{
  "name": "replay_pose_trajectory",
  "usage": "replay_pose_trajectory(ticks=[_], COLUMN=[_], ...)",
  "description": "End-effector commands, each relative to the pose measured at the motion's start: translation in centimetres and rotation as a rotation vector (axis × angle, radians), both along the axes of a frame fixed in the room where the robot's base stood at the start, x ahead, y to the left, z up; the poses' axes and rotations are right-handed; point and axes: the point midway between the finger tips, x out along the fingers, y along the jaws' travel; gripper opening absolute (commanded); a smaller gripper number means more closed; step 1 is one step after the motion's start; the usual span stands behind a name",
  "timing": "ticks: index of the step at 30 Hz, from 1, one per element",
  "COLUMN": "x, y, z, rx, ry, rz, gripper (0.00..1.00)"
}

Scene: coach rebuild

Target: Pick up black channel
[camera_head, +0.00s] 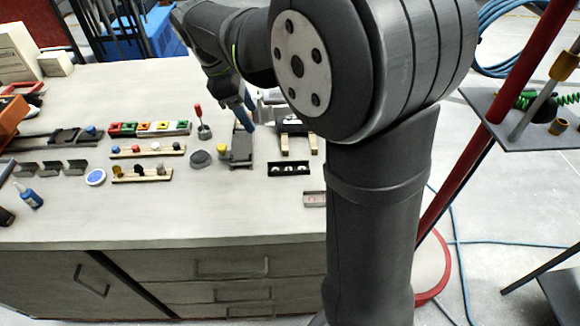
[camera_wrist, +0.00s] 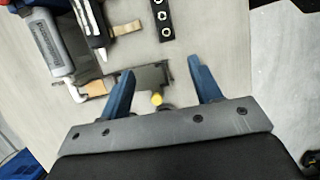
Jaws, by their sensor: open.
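A dark channel-like piece (camera_head: 241,152) lies on the bench below my gripper (camera_head: 247,122). I take it for the black channel. In the wrist view this dark piece (camera_wrist: 152,77) shows between the two blue fingers of my gripper (camera_wrist: 160,70). The fingers are open, apart from each other, with nothing clearly held. A yellow knob (camera_wrist: 157,99) sits beside the piece, and in the head view the knob (camera_head: 222,148) is just left of it. The height of the fingertips over the bench cannot be told. Part of the piece's far end is hidden by the fingers.
A black strip with white rings (camera_head: 289,169) lies to the right. A dark round lump (camera_head: 201,158) and a red-handled tool (camera_head: 203,127) are left. Wooden racks with coloured knobs (camera_head: 149,150) and grey brackets (camera_head: 50,168) stand farther left. The bench's front strip (camera_head: 190,220) is clear.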

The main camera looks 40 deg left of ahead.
Motion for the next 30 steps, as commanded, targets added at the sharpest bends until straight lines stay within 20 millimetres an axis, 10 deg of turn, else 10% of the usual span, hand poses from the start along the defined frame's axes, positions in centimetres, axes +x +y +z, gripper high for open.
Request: replay_pose_trajectory(ticks=[30], x=[3.8], y=[-5.6], z=[-13.1], rx=[-0.035], ry=[-0.041], rz=[0.003], gripper=[0.58])
